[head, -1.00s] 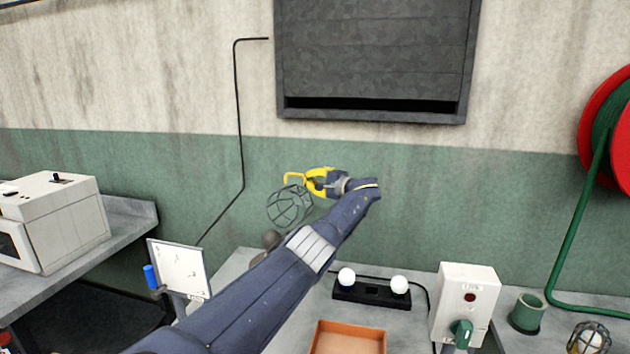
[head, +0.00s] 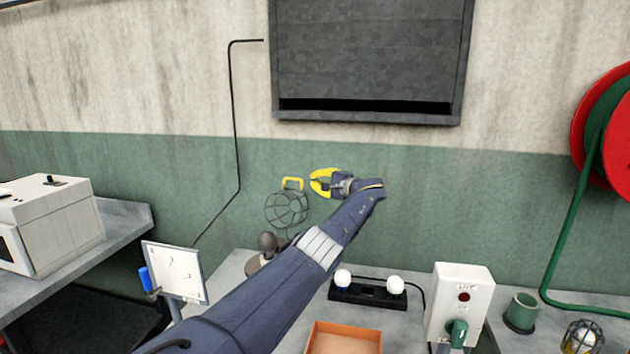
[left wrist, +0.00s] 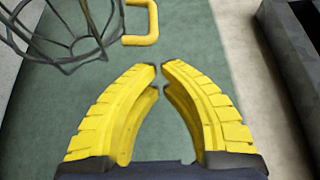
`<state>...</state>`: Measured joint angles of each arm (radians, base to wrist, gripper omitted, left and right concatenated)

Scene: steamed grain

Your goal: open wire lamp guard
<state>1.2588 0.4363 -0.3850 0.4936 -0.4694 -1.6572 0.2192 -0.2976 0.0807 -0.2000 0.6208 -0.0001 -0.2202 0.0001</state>
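The wire lamp guard (head: 286,209) is a dark wire cage at the middle left in the head view, in front of the green wall. A yellow loop handle (head: 293,183) stands at its top. In the left wrist view the guard (left wrist: 70,40) is cut off at the top left, with its yellow handle (left wrist: 152,22) beside it. My left gripper (head: 314,182) is just right of the handle, apart from it. Its curved yellow fingers (left wrist: 160,69) hold nothing, with a narrow gap between the tips. My right gripper is not in view.
A dark rounded knob on a stand (head: 267,243) is below the guard. A bulb holder (head: 368,293), orange tray (head: 343,340), switch box (head: 462,300), green cup (head: 521,313) and caged lamp (head: 580,337) are on the bench. A white panel (head: 176,271) stands left.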

